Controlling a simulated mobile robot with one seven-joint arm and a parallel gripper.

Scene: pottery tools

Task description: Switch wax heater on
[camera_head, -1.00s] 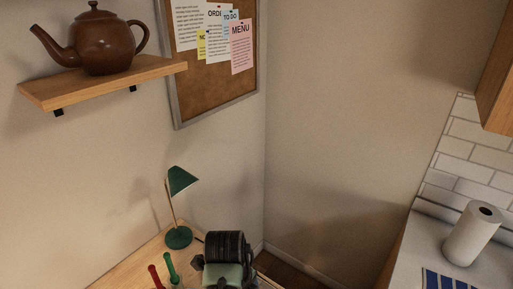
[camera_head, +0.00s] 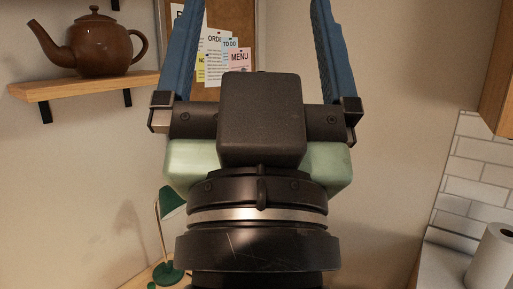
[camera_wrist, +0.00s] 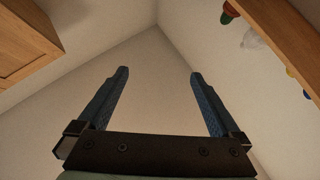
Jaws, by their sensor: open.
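No wax heater or switch for one can be made out in either view. My gripper (camera_head: 257,8) stands large in the middle of the head view, its two blue fingers pointing up and spread wide apart, with nothing between them. In the wrist view my gripper (camera_wrist: 159,73) also shows open and empty, with bare wall and ceiling beyond it. My gripper and arm hide much of the room's corner and part of the work table (camera_head: 137,283) in the head view.
A green lamp (camera_head: 167,265) stands on the table at lower left. A brown teapot (camera_head: 96,45) sits on a wall shelf (camera_head: 75,87). A paper roll (camera_head: 491,257) stands on the right counter. A wooden cabinet (camera_wrist: 22,45) and a shelf (camera_wrist: 285,35) show in the wrist view.

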